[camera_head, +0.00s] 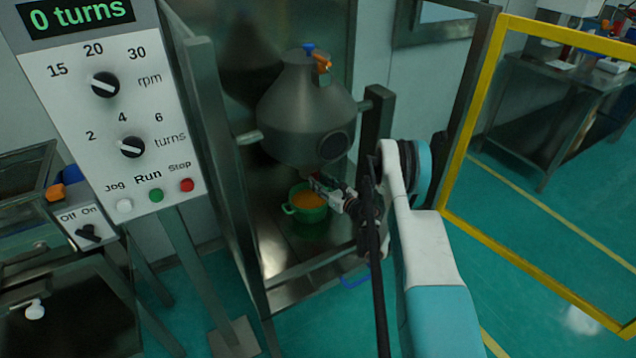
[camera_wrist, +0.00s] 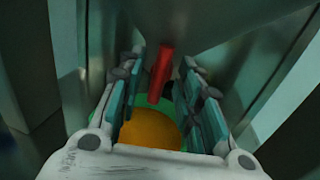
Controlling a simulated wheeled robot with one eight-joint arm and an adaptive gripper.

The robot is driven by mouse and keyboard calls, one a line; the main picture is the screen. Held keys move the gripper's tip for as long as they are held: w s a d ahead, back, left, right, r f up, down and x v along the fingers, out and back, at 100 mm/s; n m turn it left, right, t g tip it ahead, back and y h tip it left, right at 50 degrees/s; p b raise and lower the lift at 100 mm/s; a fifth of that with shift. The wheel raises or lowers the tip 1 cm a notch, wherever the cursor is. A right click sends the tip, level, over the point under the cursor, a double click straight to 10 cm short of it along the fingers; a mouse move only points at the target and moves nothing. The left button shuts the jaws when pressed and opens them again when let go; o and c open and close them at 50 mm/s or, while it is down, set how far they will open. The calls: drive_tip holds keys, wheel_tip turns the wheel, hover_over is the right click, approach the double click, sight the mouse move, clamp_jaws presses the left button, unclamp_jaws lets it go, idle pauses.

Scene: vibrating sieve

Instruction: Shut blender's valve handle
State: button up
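The blender (camera_head: 305,110) is a dark grey vessel with a conical top, hung in a metal frame. Its valve handle (camera_wrist: 160,74) is a red bar under the vessel's lower end in the wrist view. My gripper (camera_head: 318,182) is under the vessel in the head view. In the wrist view my gripper (camera_wrist: 158,90) is open, its two teal-padded fingers on either side of the red handle. Gaps show between handle and fingers. The handle is barely visible in the head view, partly hidden by my gripper.
A green pot (camera_head: 290,209) with orange contents stands below the vessel. A control panel (camera_head: 112,110) reading 0 turns stands left. Frame posts flank the vessel. A yellow-framed door (camera_head: 455,160) is at right, with open floor beyond.

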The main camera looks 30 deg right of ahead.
clamp_jaws()
drive_tip(key=n, duration=0.4)
drive_tip(key=n+g+h, duration=0.1)
drive_tip(key=n, duration=0.2)
drive_tip(key=n+h, duration=0.1)
drive_tip(key=n, duration=0.3)
drive_tip(key=shift+a+n+g, duration=0.3)
idle(0.4)
idle(0.5)
unclamp_jaws()
